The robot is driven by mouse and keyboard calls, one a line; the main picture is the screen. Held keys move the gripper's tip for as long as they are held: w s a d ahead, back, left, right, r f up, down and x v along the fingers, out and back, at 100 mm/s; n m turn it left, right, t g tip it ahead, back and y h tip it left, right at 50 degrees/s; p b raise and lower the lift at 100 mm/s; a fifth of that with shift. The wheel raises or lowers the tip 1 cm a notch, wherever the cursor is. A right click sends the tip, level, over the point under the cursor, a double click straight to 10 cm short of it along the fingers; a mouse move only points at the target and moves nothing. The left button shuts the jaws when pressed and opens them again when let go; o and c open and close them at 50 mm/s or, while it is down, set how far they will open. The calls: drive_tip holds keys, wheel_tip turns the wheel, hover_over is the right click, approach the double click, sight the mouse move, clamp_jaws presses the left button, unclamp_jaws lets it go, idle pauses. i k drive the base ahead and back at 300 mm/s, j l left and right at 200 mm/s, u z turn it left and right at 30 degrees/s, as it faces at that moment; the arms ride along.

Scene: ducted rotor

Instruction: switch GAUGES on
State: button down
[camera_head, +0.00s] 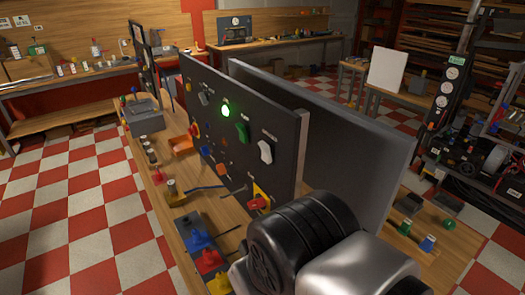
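A dark upright control panel (222,142) stands on a wooden bench, seen at an angle. On its face are a white rocker switch (265,151), a green rocker switch (242,131), a lit green lamp (225,111) and a grey switch (203,98). Small labels sit above the switches, but they are too small to read, so I cannot tell which one is GAUGES or how it is set. A red control on a yellow plate (259,198) is at the panel's lower right. My gripper is not visible; a black and silver part of my arm fills the bottom middle.
A large grey board (330,125) stands behind the panel. A rack of equipment (470,110) stands at right. The checkered floor (75,215) at left is clear.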

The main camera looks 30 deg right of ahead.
sight(267, 156)
drive_tip(key=j+z, duration=0.4)
drive_tip(key=k+j+z, duration=0.2)
drive_tip(key=j+z, duration=0.15)
drive_tip(key=k+j+z, duration=0.15)
drive_tip(key=j+z, duration=0.25)
